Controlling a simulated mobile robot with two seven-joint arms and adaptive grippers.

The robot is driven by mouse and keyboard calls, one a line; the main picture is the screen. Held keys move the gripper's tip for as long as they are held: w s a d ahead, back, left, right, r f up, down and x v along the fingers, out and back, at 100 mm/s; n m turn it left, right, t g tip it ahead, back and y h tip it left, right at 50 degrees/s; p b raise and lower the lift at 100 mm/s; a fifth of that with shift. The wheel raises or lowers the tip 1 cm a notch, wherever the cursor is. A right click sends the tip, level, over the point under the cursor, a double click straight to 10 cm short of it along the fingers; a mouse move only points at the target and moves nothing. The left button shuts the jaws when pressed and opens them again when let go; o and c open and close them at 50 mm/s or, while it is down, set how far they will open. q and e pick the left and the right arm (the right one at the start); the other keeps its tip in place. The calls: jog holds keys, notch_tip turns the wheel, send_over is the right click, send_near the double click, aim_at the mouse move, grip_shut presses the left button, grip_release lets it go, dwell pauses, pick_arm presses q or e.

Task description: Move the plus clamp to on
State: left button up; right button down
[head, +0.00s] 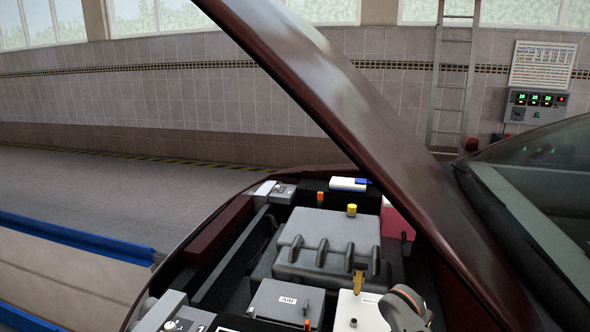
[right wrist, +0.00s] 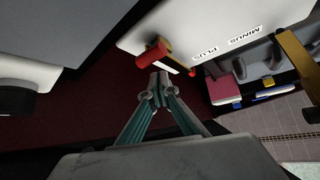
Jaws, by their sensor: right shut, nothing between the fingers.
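The white battery (right wrist: 215,30) shows in the right wrist view with the printed words PLUS and MINUS. Beside PLUS, a red cylindrical part (right wrist: 152,54), apparently the plus clamp, sits at the battery's edge with a small yellowish piece under it. My right gripper (right wrist: 158,76) is shut and empty, its fingertips just below the red part; whether they touch it I cannot tell. In the head view the battery (head: 357,312) is at the bottom, partly hidden by my right arm. A brass-coloured upright piece (head: 358,284) stands at its far edge. My left gripper is not in view.
The raised dark red hood (head: 350,100) slants over the engine bay. A grey engine cover (head: 328,245) and a grey box marked AIR (head: 285,302) lie beside the battery. A yellow cap (head: 351,210) stands behind.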

notch_tip(320, 180, up, 7)
dwell(0.6)
